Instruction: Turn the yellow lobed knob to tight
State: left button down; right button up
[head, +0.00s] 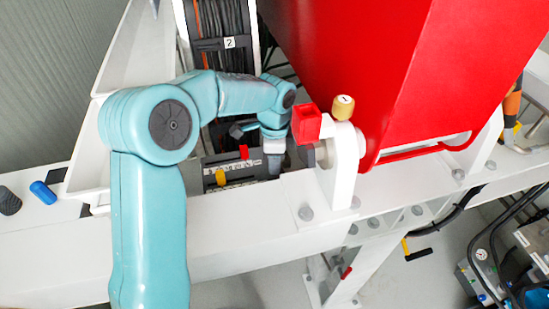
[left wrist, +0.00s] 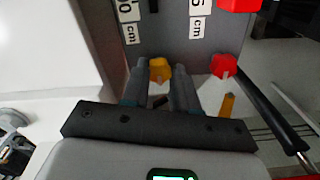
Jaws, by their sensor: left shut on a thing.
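The yellow lobed knob (left wrist: 160,68) shows in the left wrist view between the fingertips of my left gripper (left wrist: 161,82). The gripper is shut on it, and the two dark fingers hide parts of its sides. In the head view my left gripper (head: 273,165) points down at the dark labelled panel, beside the white bracket. Its fingertips and the knob between them are hard to make out there. My right gripper is in neither view.
A red lobed knob (left wrist: 223,66) is close right of the fingers. The panel (left wrist: 180,40) carries cm labels. In the head view, a red block (head: 306,123) and yellow cap (head: 343,107) sit at the white bracket (head: 342,165). A large red housing (head: 400,60) stands behind.

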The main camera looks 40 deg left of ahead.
pick_arm(q)
jog(key=shift+w+r+m, duration=0.1)
jog(key=shift+m, duration=0.3)
jog(key=c, duration=0.9)
grip_release()
jog(key=shift+o, duration=0.2)
notch_tip(320, 180, up, 16)
jog(key=shift+r, duration=0.15)
